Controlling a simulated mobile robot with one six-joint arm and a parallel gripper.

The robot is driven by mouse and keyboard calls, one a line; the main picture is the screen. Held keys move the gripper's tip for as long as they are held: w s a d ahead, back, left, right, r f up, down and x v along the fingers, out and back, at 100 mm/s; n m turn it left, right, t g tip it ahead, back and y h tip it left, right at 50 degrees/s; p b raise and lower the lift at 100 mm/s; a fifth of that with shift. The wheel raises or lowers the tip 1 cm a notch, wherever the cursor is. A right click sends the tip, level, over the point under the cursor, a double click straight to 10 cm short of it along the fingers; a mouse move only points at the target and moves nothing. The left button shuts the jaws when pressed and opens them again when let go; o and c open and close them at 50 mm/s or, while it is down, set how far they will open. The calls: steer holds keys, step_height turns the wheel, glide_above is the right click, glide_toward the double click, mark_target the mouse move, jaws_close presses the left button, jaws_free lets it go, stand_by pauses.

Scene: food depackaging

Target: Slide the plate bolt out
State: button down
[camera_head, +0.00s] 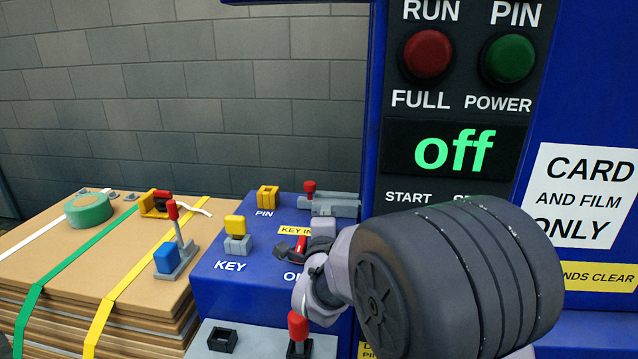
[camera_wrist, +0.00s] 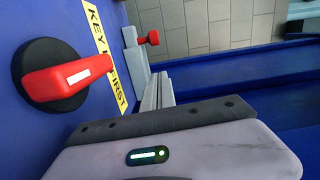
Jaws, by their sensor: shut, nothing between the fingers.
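The plate bolt is a grey sliding bar with a red knob (camera_head: 310,187) on top of the blue machine housing, beside the display panel. In the wrist view its red knob (camera_wrist: 152,38) and grey bar (camera_wrist: 136,60) show beyond my fingertips. My gripper (camera_wrist: 160,84) is shut and empty, its fingers together close to the near end of the grey bar. I cannot tell whether they touch it. In the head view my arm hides most of the gripper.
A red rotary handle (camera_wrist: 68,78) on a black dial sits left of my fingers in the wrist view, beside a yellow label (camera_wrist: 100,40). A yellow PIN block (camera_head: 268,196) and a yellow KEY block (camera_head: 235,226) stand on the housing. Strapped cardboard (camera_head: 60,245) lies at left.

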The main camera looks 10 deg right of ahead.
mark_target(320, 202)
steer(key=shift+w+d+f, duration=0.1)
steer(key=shift+w, duration=0.5)
steer(key=shift+w+d, duration=0.1)
steer(key=shift+w, duration=0.25)
steer(key=w, duration=0.3)
steer(key=w+d+b, duration=0.1)
steer(key=w, duration=0.5)
steer(key=shift+w+d, duration=0.3)
steer(key=shift+d, duration=0.05)
steer(key=shift+w+a+b, duration=0.2)
steer(key=shift+a+b, duration=0.1)
steer(key=shift+a, duration=0.7)
steer(key=shift+w, duration=0.1)
